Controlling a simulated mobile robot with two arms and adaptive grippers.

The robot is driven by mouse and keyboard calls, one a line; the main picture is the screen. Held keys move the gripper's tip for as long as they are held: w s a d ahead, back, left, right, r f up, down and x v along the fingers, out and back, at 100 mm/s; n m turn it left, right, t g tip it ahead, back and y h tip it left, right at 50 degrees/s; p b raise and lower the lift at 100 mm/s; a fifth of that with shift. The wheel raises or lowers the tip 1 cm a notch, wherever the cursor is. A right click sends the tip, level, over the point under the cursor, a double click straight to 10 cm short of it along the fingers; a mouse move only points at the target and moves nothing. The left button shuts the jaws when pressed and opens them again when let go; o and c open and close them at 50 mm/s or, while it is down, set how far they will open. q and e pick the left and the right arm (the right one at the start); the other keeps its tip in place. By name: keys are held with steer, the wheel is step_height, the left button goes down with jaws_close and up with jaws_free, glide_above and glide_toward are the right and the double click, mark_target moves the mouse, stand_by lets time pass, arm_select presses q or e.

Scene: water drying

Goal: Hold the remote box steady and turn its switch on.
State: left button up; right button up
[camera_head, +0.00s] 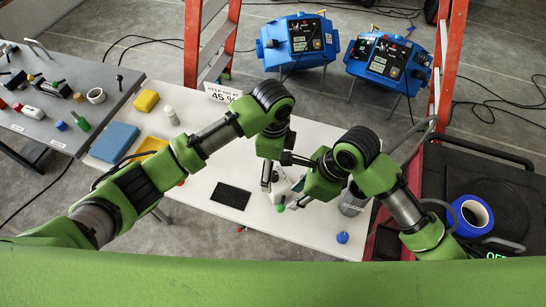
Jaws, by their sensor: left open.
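A white object (284,184), which may be the remote box, stands on the white table between my grippers and is partly hidden by them. Its switch cannot be made out. My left gripper (268,182) points down at the left side of this object and is open. My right gripper (292,204) reaches in from the right, low at its near right side. Its fingers are small and partly hidden, so I cannot tell whether they are open or touching it. A small green part (280,208) shows just below the white object.
The white table (310,225) also holds a black mat (231,196), blue block (115,141), yellow sponge (146,101), grey cup (352,201) and small blue item (342,238). A sign reading 45 % (222,93) stands behind. Blue machines (299,43) and orange ladder legs (210,40) are beyond.

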mark_target(273, 183)
arm_select(q)
step_height(273, 183, down, 10)
steer(key=shift+r, duration=0.1)
stand_by(0.4)
steer(key=shift+s, duration=0.1)
steer(key=c, duration=1.8)
arm_select(e)
steer(key=c, duration=0.4)
steer(key=shift+n, duration=0.4)
steer(key=d+r, duration=0.1)
steer(key=d, duration=0.1)
steer(key=d+r, duration=0.1)
steer(key=d, duration=0.1)
steer(key=w+d+r, duration=0.1)
steer(key=d+r, duration=0.1)
jaws_close()
steer(key=d+r+n+h, duration=0.1)
steer(key=d+r, duration=0.4)
steer(key=d, duration=0.2)
steer(key=shift+s+r+n+g, duration=0.2)
steer(key=shift+s+n+g, duration=0.1)
steer(key=shift+s, duration=0.15)
